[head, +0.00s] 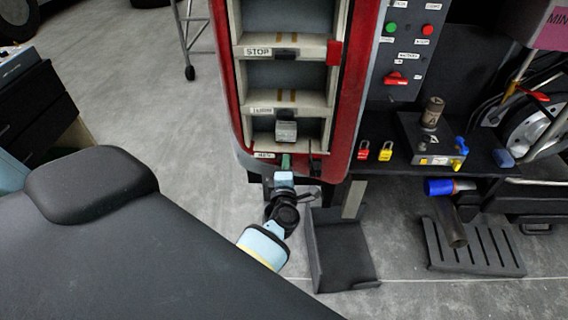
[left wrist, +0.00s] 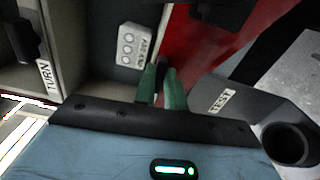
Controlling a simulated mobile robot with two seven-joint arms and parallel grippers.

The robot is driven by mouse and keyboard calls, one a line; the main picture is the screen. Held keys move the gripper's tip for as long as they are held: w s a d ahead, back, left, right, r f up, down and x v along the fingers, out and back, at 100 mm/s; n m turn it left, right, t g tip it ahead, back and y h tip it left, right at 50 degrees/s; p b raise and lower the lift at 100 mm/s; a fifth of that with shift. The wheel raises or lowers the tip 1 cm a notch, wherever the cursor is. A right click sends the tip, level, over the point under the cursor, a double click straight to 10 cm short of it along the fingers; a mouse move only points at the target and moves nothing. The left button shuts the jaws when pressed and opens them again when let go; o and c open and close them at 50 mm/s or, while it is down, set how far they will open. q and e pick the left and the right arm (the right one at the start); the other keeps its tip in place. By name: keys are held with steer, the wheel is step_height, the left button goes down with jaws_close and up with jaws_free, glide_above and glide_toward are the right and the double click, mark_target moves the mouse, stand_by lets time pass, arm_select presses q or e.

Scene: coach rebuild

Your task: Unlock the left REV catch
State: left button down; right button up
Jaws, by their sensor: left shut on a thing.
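My left gripper (head: 286,161) reaches up to the lowest part of the red-edged cabinet, beside a small white label (head: 264,155) that seems to read REV. In the left wrist view its green fingers (left wrist: 161,86) are closed on a small dark piece, the left REV catch (left wrist: 161,70), against the cabinet's red side. Most of the catch is hidden by the fingers, and its turn cannot be told. Another dark upright piece (head: 314,160) stands to the right of the gripper in the head view. My right gripper is not in view.
Above are open shelves with a STOP label (head: 257,51) and a grey box (head: 286,131). A dark open tray (head: 342,250) lies below right. Red (head: 363,151) and yellow (head: 385,152) padlocks are on the bench at right.

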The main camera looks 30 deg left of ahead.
arm_select(q)
steer(key=shift+w+r+m, duration=0.1)
steer(key=shift+r+m, duration=0.05)
steer(key=shift+m, duration=0.25)
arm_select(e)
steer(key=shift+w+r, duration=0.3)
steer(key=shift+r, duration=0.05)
arm_select(q)
steer(key=c, duration=1.5)
jaws_free()
steer(key=shift+o, duration=0.2)
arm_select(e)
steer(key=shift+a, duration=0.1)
arm_select(q)
steer(key=shift+f, duration=0.2)
